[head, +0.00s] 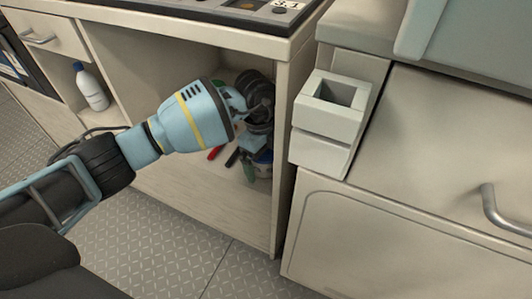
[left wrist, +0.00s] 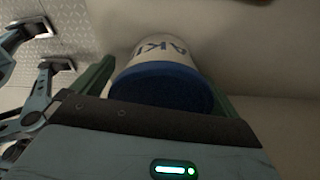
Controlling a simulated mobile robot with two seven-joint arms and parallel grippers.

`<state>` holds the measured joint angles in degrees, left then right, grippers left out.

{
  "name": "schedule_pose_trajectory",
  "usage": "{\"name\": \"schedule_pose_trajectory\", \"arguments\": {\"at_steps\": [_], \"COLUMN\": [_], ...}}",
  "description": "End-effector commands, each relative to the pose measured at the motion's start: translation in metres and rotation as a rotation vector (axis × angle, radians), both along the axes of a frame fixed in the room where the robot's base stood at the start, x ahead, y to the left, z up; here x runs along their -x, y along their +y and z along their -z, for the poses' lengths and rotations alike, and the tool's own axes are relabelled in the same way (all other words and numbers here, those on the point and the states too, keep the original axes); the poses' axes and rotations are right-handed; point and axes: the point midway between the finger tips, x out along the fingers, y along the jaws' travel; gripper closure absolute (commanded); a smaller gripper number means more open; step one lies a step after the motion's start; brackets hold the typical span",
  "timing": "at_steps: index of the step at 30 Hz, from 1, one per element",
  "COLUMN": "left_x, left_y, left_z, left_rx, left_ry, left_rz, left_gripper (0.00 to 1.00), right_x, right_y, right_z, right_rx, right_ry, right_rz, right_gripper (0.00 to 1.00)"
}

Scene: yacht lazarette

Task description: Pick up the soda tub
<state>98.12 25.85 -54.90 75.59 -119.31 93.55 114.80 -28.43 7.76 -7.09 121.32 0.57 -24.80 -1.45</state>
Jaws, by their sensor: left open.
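The soda tub is a white tub with dark lettering and a blue end. In the left wrist view the soda tub (left wrist: 165,82) lies between the green fingers of my left gripper (left wrist: 166,70), its blue end toward the camera. In the head view the soda tub (head: 265,170) shows only in part, inside the open cabinet near its right wall, behind my left gripper (head: 256,162). My left gripper is open around the tub. I cannot tell whether either finger touches it. My right gripper is not in view.
A red-handled item (head: 215,153) and a dark item (head: 232,158) are beside the gripper in the cabinet. The cabinet's right wall (head: 283,170) is close to the gripper. A white bottle (head: 91,88) stands on the left shelf. A white open box (head: 329,115) is mounted right of the cabinet.

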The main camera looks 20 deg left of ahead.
Motion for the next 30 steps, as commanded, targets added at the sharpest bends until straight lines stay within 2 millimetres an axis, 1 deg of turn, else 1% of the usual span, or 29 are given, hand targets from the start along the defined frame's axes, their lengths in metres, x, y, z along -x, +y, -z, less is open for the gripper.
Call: {"name": "schedule_pose_trajectory", "arguments": {"at_steps": [2, 12, 14, 23, 26, 30], "left_x": [0.0, 0.0, 0.0, 0.0, -0.001, -0.001], "left_y": [0.0, 0.0, 0.0, 0.0, 0.0, 0.0], "left_z": [-0.001, -0.001, -0.001, -0.004, -0.01, -0.026], "left_rx": [0.0, 0.0, 0.0, 0.0, 0.001, 0.0], "left_ry": [-0.001, 0.0, 0.0, -0.002, -0.003, -0.005], "left_rz": [0.0, 0.0, 0.0, 0.0, 0.0, 0.0], "left_gripper": [0.01, 0.45, 0.53, 0.53, 0.53, 0.53], "right_x": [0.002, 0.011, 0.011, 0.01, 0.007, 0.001], "right_y": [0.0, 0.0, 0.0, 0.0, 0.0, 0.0], "right_z": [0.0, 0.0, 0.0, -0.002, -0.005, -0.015], "right_rx": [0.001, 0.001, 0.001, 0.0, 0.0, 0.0], "right_ry": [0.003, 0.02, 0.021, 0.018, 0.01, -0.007], "right_rz": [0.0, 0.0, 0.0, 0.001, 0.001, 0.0], "right_gripper": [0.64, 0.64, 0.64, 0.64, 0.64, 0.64]}}
